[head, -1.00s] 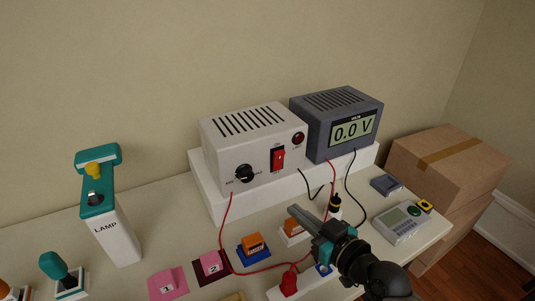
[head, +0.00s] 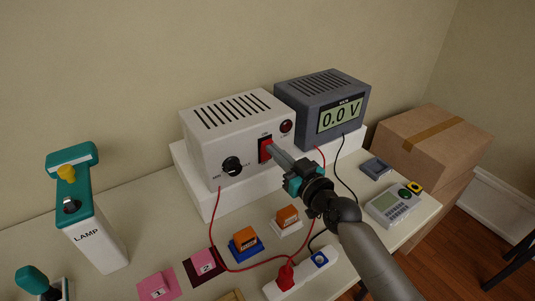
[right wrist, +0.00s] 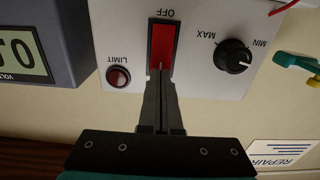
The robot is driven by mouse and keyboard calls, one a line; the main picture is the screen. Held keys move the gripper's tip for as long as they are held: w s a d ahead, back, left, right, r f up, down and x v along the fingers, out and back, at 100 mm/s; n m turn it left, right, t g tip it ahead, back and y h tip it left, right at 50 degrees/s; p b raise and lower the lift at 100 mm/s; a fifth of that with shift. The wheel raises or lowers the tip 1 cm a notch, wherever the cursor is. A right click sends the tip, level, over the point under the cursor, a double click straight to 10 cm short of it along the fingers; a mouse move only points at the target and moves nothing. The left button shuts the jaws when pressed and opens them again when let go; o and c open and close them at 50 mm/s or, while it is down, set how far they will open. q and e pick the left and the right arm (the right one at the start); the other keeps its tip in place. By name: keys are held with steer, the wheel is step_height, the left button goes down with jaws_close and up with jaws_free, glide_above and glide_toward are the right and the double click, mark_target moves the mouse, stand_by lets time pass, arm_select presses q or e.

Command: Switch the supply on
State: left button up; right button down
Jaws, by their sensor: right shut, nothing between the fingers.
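The supply (head: 240,138) is a white box with top vents, standing on a white riser at the back of the table. Its front has a black knob (head: 232,165), a red rocker switch (head: 265,149) and a dark red limit lamp (head: 286,126). In the right wrist view the switch (right wrist: 162,45) shows upside down with the word OFF beside it. My left gripper is out of view.
A grey voltmeter (head: 322,100) beside the supply reads 0.0 V. A teal and white lamp tester (head: 90,215) stands at the left. Red and black leads, a white power strip (head: 300,277) and orange blocks lie in front. Cardboard boxes (head: 430,145) stand at the right.

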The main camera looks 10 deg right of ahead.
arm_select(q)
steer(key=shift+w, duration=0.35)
arm_select(e)
steer(key=shift+w+a, duration=0.1)
steer(key=shift+w, duration=0.25)
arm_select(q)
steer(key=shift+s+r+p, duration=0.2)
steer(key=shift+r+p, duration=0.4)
arm_select(e)
steer(key=v, duration=1.8)
steer(key=shift+s, duration=0.4)
